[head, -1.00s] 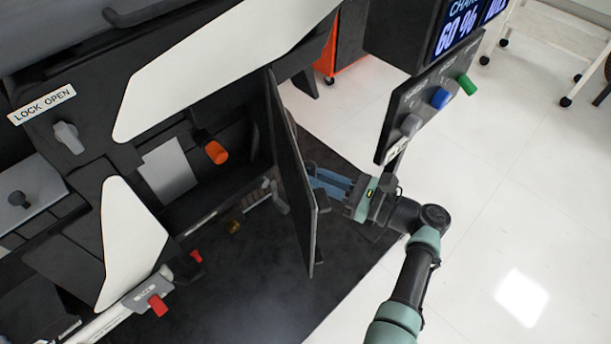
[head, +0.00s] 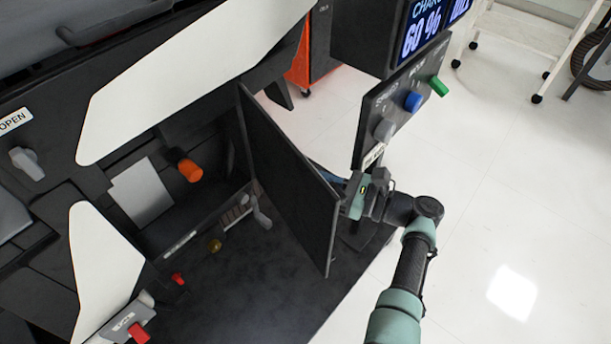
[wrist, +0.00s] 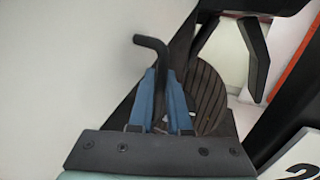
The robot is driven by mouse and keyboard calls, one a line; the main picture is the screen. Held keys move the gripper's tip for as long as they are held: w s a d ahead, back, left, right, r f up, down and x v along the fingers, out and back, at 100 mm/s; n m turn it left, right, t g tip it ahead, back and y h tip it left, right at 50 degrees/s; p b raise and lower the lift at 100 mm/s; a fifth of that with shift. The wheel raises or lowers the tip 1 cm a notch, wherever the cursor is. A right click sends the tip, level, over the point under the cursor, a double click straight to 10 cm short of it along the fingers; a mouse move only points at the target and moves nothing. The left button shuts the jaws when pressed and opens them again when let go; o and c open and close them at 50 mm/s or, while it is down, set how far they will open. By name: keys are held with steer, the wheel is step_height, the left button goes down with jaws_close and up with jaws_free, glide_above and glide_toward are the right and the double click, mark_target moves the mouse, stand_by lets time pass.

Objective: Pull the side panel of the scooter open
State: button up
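The side panel (head: 288,185) is a dark flat sheet. It stands swung out from the scooter's body (head: 205,80), with the bay behind it exposed. My gripper (head: 327,172) is on the panel's far side in the head view, its fingertips mostly hidden by the panel. In the wrist view, the blue fingers of my gripper (wrist: 162,88) are close together on either side of a dark bent handle (wrist: 151,41). They look shut on it, though the contact itself is partly hidden.
A control post with grey, blue and green knobs (head: 413,101) and a screen (head: 425,30) stands close behind my gripper. The bay holds an orange knob (head: 190,170). Pale floor (head: 480,220) is clear at right. A white cart (head: 515,40) stands farther back.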

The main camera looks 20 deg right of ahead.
steer(key=o, duration=0.4)
steer(key=v, duration=1.3)
steer(key=shift+a, duration=0.1)
